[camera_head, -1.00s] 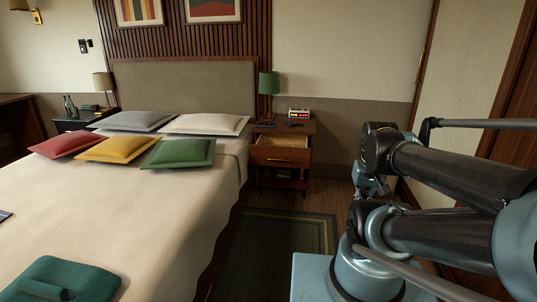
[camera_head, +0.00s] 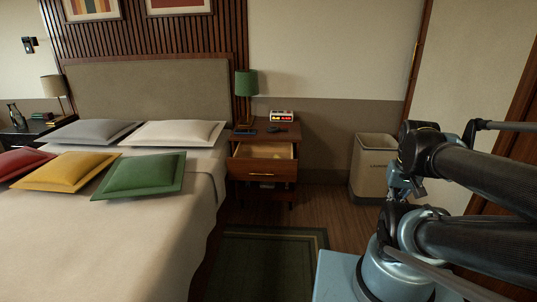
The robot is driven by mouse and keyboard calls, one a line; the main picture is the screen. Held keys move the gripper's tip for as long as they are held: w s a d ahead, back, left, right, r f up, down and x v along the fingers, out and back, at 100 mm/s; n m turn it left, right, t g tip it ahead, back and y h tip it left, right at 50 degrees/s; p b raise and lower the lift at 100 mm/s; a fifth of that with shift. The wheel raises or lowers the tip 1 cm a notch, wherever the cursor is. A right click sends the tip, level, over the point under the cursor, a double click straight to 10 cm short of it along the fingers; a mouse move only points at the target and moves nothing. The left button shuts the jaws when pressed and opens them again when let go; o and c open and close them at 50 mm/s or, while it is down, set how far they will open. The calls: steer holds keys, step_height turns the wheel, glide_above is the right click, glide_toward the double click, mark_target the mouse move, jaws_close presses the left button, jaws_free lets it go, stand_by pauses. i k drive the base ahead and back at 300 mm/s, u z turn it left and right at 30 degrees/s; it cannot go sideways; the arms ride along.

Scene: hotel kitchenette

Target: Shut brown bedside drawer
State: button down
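The brown bedside table (camera_head: 279,136) stands to the right of the bed. Its upper drawer (camera_head: 262,171) is pulled out, and its pale inside shows from above. The drawer front has a brass-coloured handle. My arm is folded at the right of the picture, well apart from the drawer. My gripper cannot be made out clearly; a small metal part near the folded arm may belong to it, but its fingers do not show.
The bed (camera_head: 120,235) fills the left side. A green rug (camera_head: 265,262) lies on the floor before the bedside table. A laundry bin (camera_head: 372,165) stands against the wall to the right. A green lamp (camera_head: 246,84) and a clock (camera_head: 281,116) stand on the table.

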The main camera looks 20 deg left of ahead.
mark_target(251, 160)
steer(key=u, duration=0.15)
steer(key=i, duration=1.2)
steer(key=u, duration=0.35)
